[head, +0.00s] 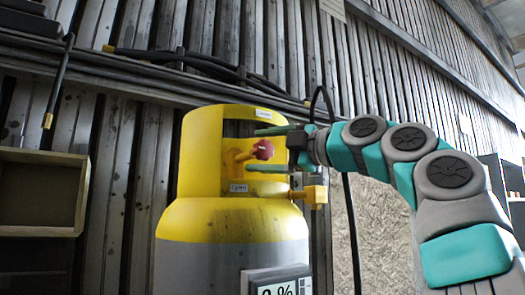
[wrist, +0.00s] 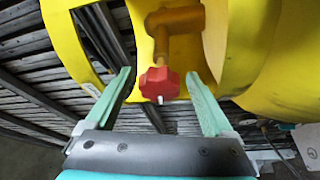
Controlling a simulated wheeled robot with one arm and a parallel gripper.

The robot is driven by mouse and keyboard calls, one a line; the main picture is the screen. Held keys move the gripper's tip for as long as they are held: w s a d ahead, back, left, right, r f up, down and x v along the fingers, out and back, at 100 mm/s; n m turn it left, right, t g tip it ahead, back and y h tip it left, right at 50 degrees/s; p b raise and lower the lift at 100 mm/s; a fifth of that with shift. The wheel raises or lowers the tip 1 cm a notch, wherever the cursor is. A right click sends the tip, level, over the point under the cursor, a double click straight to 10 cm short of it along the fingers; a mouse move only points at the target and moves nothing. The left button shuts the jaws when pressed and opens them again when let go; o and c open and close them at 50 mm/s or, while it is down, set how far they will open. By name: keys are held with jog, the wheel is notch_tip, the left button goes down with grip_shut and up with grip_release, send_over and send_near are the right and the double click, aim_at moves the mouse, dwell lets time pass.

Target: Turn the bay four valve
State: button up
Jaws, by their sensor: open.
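The valve has a red knob (head: 263,149) on a yellow-orange stem, inside the collar opening of a yellow and grey gas cylinder (head: 235,220). In the wrist view the red knob (wrist: 159,84) hangs at the end of its orange stem (wrist: 176,38). My gripper (head: 268,150) reaches in from the right, with one teal finger above the knob and one below it in the head view. In the wrist view my gripper (wrist: 160,88) is open, with the knob between its fingers and a clear gap on both sides. Labels on the collar (head: 238,188) sit above and below the opening.
The yellow collar (wrist: 255,50) curves close around the fingers. A small yellow side fitting (head: 313,194) sits below my wrist. A display (head: 278,284) is on the cylinder's front. A wooden box shelf (head: 40,192) is at the left; dark hoses (head: 180,58) run along the slatted wall.

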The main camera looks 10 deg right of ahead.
aim_at(268, 151)
jog(key=b+v, duration=0.1)
jog(key=v, duration=0.5)
jog(key=shift+s+d, duration=0.2)
jog(key=shift+d, duration=0.1)
jog(key=shift+s+d+f, duration=0.1)
jog(key=shift+s+d, duration=0.15)
jog(key=shift+s, duration=0.25)
